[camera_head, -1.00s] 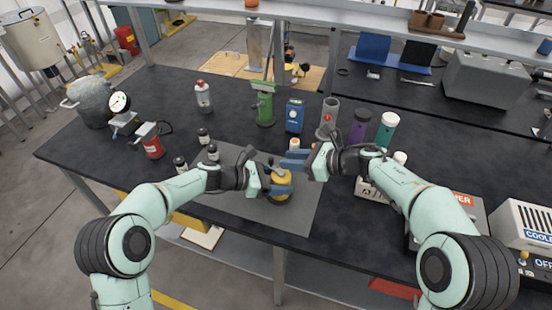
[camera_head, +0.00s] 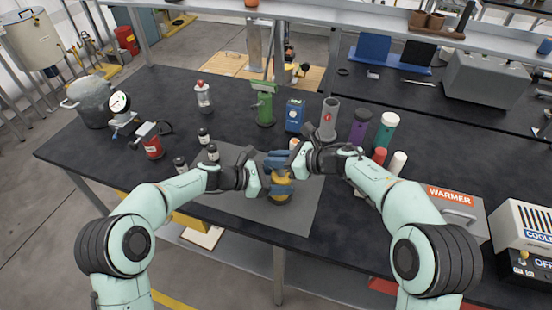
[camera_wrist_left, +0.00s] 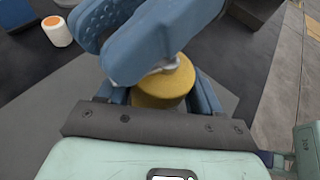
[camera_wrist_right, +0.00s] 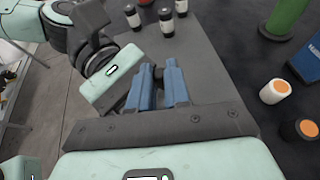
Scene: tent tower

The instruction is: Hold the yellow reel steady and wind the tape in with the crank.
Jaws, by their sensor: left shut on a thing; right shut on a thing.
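The yellow reel (camera_head: 281,196) stands near the front of the grey mat. It also shows in the left wrist view (camera_wrist_left: 160,90). My left gripper (camera_head: 272,186) is shut on the reel, with one blue finger on each side of it. My right gripper (camera_head: 277,162) is above the reel, its blue fingers closed around the crank's handle, which they hide. In the right wrist view those fingers (camera_wrist_right: 160,85) stand close together. A bit of grey metal of the crank (camera_wrist_left: 165,64) shows at the reel's top. No tape can be made out.
The grey mat (camera_head: 305,215) lies under the reel. A white jar with an orange top (camera_wrist_right: 275,91) stands near my right gripper. A green post (camera_head: 264,108) and a blue box (camera_head: 295,115) stand behind.

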